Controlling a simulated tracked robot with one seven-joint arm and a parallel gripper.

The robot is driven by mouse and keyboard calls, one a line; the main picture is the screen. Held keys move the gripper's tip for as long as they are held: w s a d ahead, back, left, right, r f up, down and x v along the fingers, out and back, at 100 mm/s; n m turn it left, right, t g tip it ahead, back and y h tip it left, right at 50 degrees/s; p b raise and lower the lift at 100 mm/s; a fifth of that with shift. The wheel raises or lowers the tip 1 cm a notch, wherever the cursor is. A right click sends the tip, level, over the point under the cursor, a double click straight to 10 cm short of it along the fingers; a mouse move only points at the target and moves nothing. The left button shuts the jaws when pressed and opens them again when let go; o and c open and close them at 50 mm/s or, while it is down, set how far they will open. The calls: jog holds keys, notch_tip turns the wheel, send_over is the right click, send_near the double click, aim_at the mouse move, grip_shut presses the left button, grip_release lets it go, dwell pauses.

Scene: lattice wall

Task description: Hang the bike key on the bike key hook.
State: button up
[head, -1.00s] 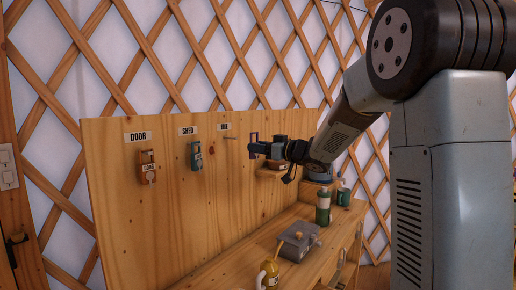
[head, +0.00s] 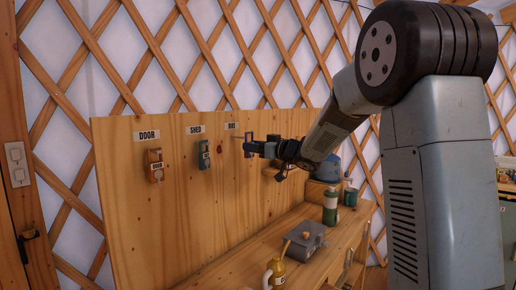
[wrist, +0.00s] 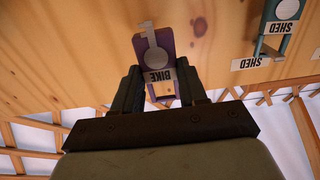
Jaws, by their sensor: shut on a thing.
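The bike key, with a purple tag marked BIKE (wrist: 166,45), is held between the two fingers of my gripper (wrist: 158,88) in the wrist view. In the head view my gripper (head: 262,148) is shut on the bike key (head: 248,146), which is upright in front of the board. The BIKE label (head: 231,126) is on the board just up and left of the key. The bike key hook (head: 238,137) is a thin peg below that label, partly hard to make out beside the key. I cannot tell whether the key touches it.
The door key (head: 154,166) and shed key (head: 204,154) hang left on the wooden board (head: 160,225).

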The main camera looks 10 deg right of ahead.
jog(key=shift+f+x, duration=0.2)
jog(key=shift+x, duration=0.6)
jog(key=shift+f+x, duration=0.2)
jog(key=shift+x, duration=0.6)
jog(key=shift+f+x, duration=0.15)
jog(key=shift+x, duration=0.65)
jog(key=o, duration=1.1)
